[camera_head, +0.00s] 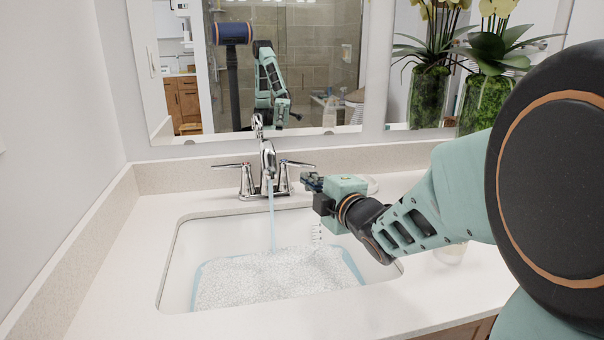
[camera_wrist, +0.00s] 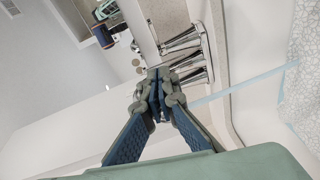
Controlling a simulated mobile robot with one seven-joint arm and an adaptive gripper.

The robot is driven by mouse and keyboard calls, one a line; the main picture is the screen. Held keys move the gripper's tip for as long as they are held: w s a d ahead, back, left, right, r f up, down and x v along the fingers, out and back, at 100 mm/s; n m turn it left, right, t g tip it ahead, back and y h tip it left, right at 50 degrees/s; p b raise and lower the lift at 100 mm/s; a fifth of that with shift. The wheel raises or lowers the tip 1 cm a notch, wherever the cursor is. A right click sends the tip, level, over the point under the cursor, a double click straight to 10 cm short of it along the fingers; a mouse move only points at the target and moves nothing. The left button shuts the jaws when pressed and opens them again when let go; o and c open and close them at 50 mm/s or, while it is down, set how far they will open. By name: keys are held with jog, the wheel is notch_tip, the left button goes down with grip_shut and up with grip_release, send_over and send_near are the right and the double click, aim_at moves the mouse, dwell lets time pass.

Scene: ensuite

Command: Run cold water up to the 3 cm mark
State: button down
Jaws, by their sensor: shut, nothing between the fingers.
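The chrome faucet (camera_head: 268,160) stands behind the white sink (camera_head: 185,235), with a left lever (camera_head: 232,165) and a right lever (camera_head: 298,164). A pale blue water stream (camera_head: 272,215) runs from the spout into the sink. Water (camera_head: 275,277) with a white speckled surface covers the basin floor. Small white marks (camera_head: 316,236) show on the far right of the basin, too small to read. My gripper (camera_head: 310,182) is shut and empty, just right of and below the right lever. In the wrist view, the shut fingertips (camera_wrist: 157,88) appear near the chrome faucet parts (camera_wrist: 185,52); contact cannot be told.
A pale counter (camera_head: 115,265) surrounds the sink, with a low backsplash (camera_head: 205,172) behind. A mirror (camera_head: 300,60) reflects my body and a shower. The counter left of the sink is clear.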

aim_at(301, 165)
jog(key=shift+w+a+f, duration=0.1)
jog(key=shift+w+f, duration=0.1)
jog(key=shift+w, duration=1.15)
jog(key=shift+w+f, duration=0.2)
jog(key=shift+w, duration=1.2)
jog(key=shift+w+a+f, duration=0.1)
jog(key=shift+w+f, duration=0.1)
jog(key=shift+w, duration=1.15)
jog(key=shift+d, duration=0.1)
